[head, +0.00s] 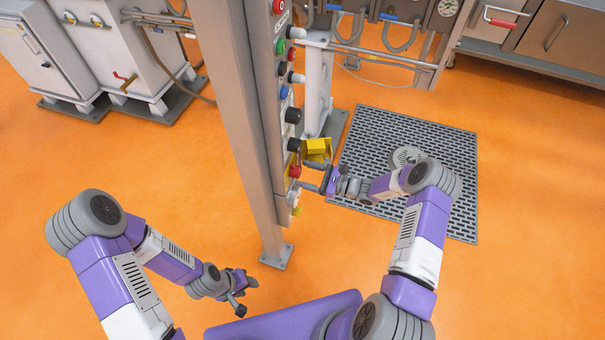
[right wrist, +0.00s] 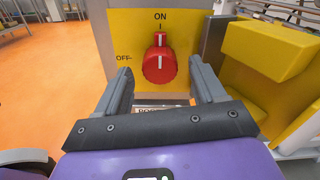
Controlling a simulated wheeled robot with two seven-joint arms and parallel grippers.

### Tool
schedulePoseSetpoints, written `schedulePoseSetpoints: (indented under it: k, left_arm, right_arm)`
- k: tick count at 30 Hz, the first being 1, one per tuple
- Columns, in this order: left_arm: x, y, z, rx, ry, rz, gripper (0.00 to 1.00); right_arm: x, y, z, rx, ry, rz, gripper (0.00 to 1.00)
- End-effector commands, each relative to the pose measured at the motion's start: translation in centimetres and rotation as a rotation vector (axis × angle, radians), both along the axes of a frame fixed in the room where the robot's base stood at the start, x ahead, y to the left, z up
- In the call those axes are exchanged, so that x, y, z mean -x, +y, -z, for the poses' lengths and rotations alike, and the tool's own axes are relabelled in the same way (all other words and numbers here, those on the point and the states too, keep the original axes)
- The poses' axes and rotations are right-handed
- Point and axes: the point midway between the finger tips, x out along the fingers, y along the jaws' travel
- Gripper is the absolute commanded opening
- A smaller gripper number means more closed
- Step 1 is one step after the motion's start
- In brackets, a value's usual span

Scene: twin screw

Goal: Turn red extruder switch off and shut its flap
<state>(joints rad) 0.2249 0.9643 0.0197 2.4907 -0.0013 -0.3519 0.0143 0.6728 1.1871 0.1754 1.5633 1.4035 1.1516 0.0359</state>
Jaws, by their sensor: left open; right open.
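The red extruder switch (right wrist: 159,66) sits on a yellow plate in the right wrist view, with its white mark pointing up at ON; OFF is labelled to its left. In the head view the red switch (head: 294,171) is on the side of the grey post. The yellow flap (right wrist: 268,47) stands open to the right of the plate; it also shows in the head view (head: 317,147). My right gripper (right wrist: 161,85) is open, its fingers on either side of the switch and apparently short of it. My left gripper (head: 243,292) is open and empty, low above the floor.
The grey post (head: 240,110) carries several other knobs and buttons above the switch. A floor grate (head: 375,135) lies behind my right arm. White cabinets (head: 120,60) stand at the back left. The orange floor around my left gripper is clear.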

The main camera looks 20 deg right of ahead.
Motion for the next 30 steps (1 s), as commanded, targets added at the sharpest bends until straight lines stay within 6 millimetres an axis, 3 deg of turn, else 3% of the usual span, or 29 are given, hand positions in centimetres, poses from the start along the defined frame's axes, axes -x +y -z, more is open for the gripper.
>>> schedulePoseSetpoints:
  k: [5,14,24,30]
  left_arm:
    - [0.0,0.0,0.21,0.0,0.0,0.0,0.43]
    - [0.01,0.0,0.2,0.0,0.0,0.0,0.43]
    - [0.01,0.0,0.2,0.0,0.0,0.0,0.43]
    - [0.0,0.0,0.26,0.0,0.0,0.0,0.43]
  right_arm:
    - [-0.85,1.31,0.03,0.001,-0.001,-0.001,0.69]
    - [-0.95,1.45,0.0,0.002,0.0,-0.001,0.68]
    - [-0.92,1.43,0.01,0.002,0.0,-0.001,0.16]
    - [-0.91,1.42,0.03,0.007,-0.008,-0.002,0.13]
